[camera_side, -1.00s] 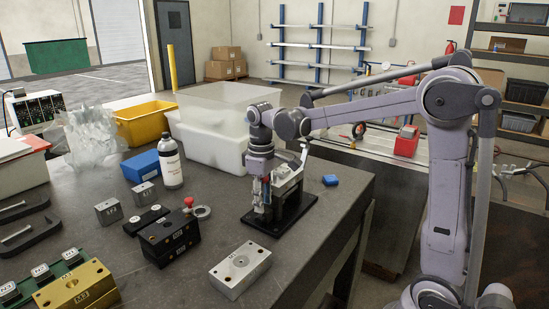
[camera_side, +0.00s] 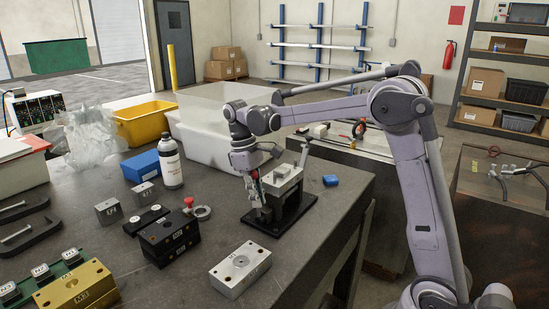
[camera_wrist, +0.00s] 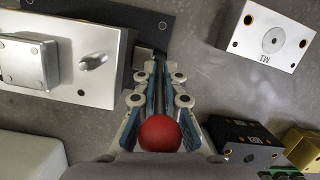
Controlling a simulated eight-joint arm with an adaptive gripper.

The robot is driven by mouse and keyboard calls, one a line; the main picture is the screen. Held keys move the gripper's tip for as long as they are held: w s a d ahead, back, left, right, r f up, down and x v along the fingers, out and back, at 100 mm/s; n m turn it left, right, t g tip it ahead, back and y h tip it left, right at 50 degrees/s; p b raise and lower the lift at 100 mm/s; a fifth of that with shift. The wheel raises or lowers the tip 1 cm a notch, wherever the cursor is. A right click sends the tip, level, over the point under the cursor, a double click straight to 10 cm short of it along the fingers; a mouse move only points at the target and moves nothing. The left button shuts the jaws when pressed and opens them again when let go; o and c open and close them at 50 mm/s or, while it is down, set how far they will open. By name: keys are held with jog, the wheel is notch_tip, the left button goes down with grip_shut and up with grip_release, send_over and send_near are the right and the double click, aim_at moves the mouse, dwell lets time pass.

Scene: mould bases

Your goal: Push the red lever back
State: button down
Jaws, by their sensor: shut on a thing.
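A clamp fixture with a pale metal block (camera_side: 284,178) stands on a black base plate (camera_side: 296,222) near the bench's right edge. My gripper (camera_side: 265,212) points down at its left side, its fingers tilted, the tips close to the plate. In the wrist view my gripper (camera_wrist: 160,72) has its fingers drawn together around the red lever, whose round red knob (camera_wrist: 159,133) sits between them near the palm. In the side view only a bit of red (camera_side: 254,175) shows between the fingers. The lever's shaft and pivot are mostly hidden.
A bottle (camera_side: 171,165) and white bin (camera_side: 210,140) are behind. A small blue block (camera_side: 331,180) lies to the right.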

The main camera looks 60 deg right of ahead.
jog(key=shift+w+g, duration=0.45)
jog(key=shift+g, duration=0.25)
jog(key=c, duration=1.5)
grip_release()
jog(key=shift+o, duration=0.2)
jog(key=v, duration=1.2)
